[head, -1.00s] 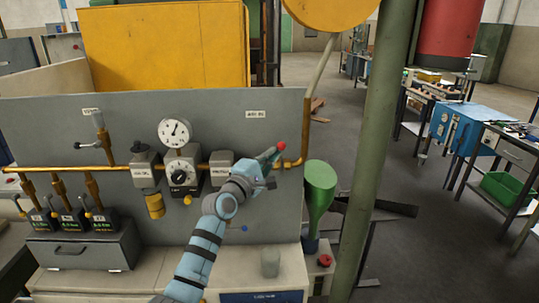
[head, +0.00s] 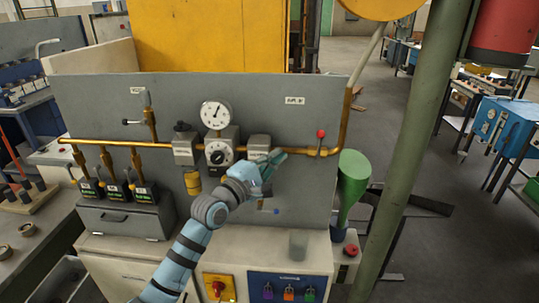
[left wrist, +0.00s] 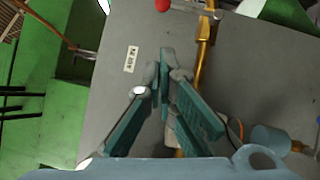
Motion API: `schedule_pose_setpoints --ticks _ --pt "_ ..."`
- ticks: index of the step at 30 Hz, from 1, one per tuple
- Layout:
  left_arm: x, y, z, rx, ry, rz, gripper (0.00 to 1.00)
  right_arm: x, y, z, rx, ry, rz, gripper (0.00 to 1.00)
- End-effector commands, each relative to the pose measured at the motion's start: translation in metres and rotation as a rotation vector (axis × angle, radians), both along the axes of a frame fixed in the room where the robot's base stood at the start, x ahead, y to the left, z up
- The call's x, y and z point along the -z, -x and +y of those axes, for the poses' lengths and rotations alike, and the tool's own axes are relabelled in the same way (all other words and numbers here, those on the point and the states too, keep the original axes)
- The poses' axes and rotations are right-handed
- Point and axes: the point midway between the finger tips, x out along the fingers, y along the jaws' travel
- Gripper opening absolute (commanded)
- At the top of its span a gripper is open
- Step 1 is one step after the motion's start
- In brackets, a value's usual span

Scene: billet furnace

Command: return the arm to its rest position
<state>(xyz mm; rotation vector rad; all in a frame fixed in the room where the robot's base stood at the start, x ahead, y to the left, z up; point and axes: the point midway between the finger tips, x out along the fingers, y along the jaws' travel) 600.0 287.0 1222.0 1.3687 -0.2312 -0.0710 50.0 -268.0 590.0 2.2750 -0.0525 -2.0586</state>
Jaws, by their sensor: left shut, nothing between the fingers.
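My left gripper (head: 278,156) is shut and empty in front of the grey panel (head: 300,200), just left of a lever with a red knob (head: 321,133). In the head view the lever stands upright on the copper pipe, with a gap between it and the fingertips. My left arm reaches up from the bottom of the view. In the left wrist view the fingers (left wrist: 164,62) close together at their tips, and the red knob (left wrist: 162,5) shows at the top edge, apart from them. My right gripper is not in view.
The panel carries a round gauge (head: 216,114), a dial box (head: 220,150) and a copper pipe (head: 100,142). A green funnel (head: 353,180) and a green post (head: 411,160) stand to the right. Below are a yellow switch plate (head: 218,287) and a blue padlock board (head: 288,287).

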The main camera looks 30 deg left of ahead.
Motion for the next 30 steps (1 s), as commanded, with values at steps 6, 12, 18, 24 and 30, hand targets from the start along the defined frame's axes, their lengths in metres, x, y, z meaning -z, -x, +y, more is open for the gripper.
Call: schedule_pose_setpoints --ticks 6,12,18,24,30 --pt "0.000 0.017 0.003 0.000 0.000 0.001 0.00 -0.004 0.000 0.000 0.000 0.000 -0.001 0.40" --pt "0.001 0.018 0.005 -0.002 0.001 0.001 0.00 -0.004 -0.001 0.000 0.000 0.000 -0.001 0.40" --pt "0.001 0.017 0.005 -0.002 0.001 0.001 0.00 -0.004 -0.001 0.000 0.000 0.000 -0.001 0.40" --pt "0.000 0.017 0.007 -0.036 -0.189 -0.043 0.00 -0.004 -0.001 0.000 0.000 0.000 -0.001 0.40" --pt "0.163 0.006 0.071 -0.186 -0.994 0.184 0.00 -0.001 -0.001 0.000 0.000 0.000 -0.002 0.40"
